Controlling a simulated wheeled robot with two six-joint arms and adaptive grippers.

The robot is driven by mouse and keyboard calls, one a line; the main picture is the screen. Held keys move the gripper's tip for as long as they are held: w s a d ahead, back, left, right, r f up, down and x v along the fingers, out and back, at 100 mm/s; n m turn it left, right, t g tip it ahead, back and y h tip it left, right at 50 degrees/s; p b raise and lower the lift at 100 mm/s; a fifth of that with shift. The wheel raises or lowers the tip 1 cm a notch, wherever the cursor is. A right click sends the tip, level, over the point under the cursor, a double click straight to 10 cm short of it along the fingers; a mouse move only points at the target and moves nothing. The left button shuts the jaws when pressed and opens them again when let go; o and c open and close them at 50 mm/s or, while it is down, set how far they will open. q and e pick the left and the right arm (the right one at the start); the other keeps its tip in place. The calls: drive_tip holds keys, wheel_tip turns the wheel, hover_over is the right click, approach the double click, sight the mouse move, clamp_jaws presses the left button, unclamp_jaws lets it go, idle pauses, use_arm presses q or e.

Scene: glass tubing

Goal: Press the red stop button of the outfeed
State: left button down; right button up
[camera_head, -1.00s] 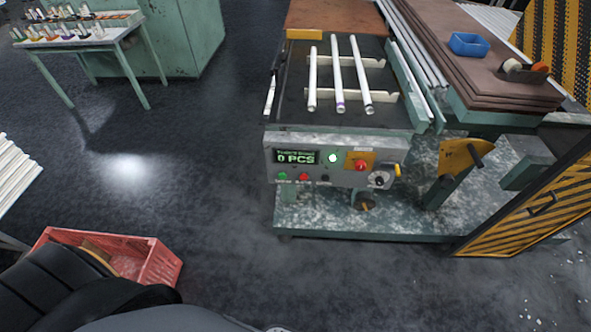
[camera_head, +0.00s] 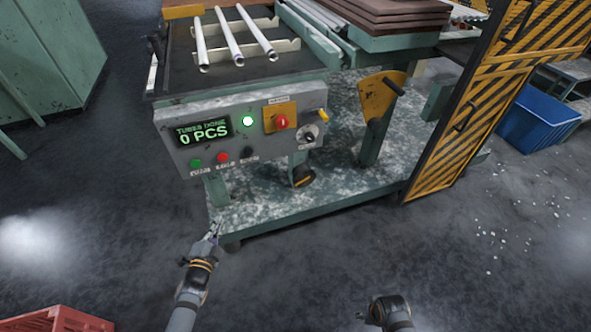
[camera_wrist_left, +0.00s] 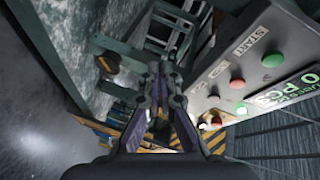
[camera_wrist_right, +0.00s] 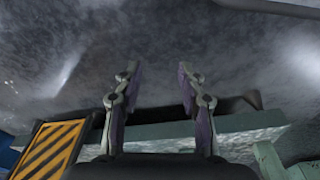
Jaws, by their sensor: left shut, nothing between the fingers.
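The outfeed's control panel (camera_head: 172,146) faces me on the front of the tube stand. Its small red button (camera_head: 222,157) sits in the lower row between a green button (camera_head: 196,163) and a black one (camera_head: 248,151). In the left wrist view the red button (camera_wrist_left: 237,83) is right of the fingers, beside the green START button (camera_wrist_left: 272,60). A larger red knob (camera_head: 281,121) sits on a yellow plate. My left gripper (camera_head: 213,231) is shut and empty, below the panel and apart from it. My right gripper (camera_wrist_right: 158,68) is open and empty; its fingers are hidden in the head view.
Several glass tubes (camera_head: 232,46) lie on the stand above the panel. The stand's lower shelf (camera_head: 330,190) juts out under the panel. A striped yellow-black guard (camera_head: 450,155) stands at the right. A red crate (camera_head: 55,320) is at the lower left.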

sight(222, 157)
use_arm(q)
drive_tip(key=d+r+m+t+h+b, duration=0.2)
drive_tip(key=r+m, duration=0.3)
drive_tip(key=r, duration=0.3)
drive_tip(key=d+r+m+t+h+b, duration=0.2)
drive_tip(key=d+r+m+h+b, duration=0.2)
drive_tip(key=r+m+h+b, duration=0.1)
wheel_tip(222, 157, up, 3)
drive_tip(key=shift+w+d+f+m+t, duration=0.1)
drive_tip(key=shift+w+d+m+t, duration=0.25)
drive_tip(key=shift+m, duration=0.45)
use_arm(e)
drive_tip(key=r, duration=0.1)
drive_tip(key=a+r, duration=0.1)
drive_tip(key=r, duration=0.1)
drive_tip(key=w+a+r, duration=0.1)
drive_tip(key=r, duration=0.1)
drive_tip(key=shift+w+a, duration=0.1)
drive_tip(key=shift+a, duration=0.05)
use_arm(q)
drive_tip(key=shift+a, duration=0.1)
